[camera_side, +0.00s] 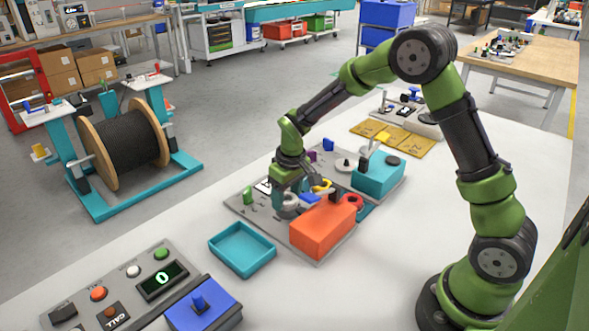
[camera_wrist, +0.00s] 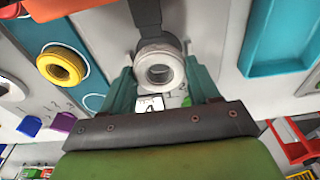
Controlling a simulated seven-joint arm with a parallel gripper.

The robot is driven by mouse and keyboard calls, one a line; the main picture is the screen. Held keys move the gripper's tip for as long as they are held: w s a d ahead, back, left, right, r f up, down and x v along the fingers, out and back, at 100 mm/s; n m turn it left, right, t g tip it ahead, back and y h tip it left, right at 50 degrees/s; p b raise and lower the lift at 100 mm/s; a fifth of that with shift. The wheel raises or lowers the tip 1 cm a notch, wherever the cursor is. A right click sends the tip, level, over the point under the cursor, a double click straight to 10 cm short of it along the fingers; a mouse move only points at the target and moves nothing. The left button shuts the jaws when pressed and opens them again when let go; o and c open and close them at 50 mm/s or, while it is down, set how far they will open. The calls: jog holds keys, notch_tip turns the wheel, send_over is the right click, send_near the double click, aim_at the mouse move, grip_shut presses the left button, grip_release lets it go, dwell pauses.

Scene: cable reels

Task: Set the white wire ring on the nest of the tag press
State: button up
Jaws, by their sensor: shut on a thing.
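The white wire ring (camera_wrist: 160,68) is between the teal fingers of my gripper (camera_wrist: 160,76) in the wrist view, its hole facing the camera. My gripper (camera_side: 290,196) is shut on it, pointing down low over the grey numbered board (camera_side: 238,203). In the side view the ring (camera_side: 290,203) shows just left of an orange block-shaped machine (camera_side: 318,232). A dark grey bar (camera_wrist: 146,14) reaches to the ring's far edge in the wrist view; I cannot tell if they touch. I cannot tell for certain which machine is the tag press, and its nest is not clearly visible.
A yellow ring (camera_wrist: 60,66) and a red ring (camera_side: 353,202) are near the orange machine. A teal machine (camera_side: 378,180) stands behind it. An empty teal tray (camera_side: 243,250) lies at the front left. A button panel (camera_side: 125,290) is nearer the camera.

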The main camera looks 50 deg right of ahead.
jog(key=shift+f, duration=0.85)
jog(key=o, duration=1.1)
jog(key=shift+o, duration=0.2)
notch_tip(320, 180, up, 8)
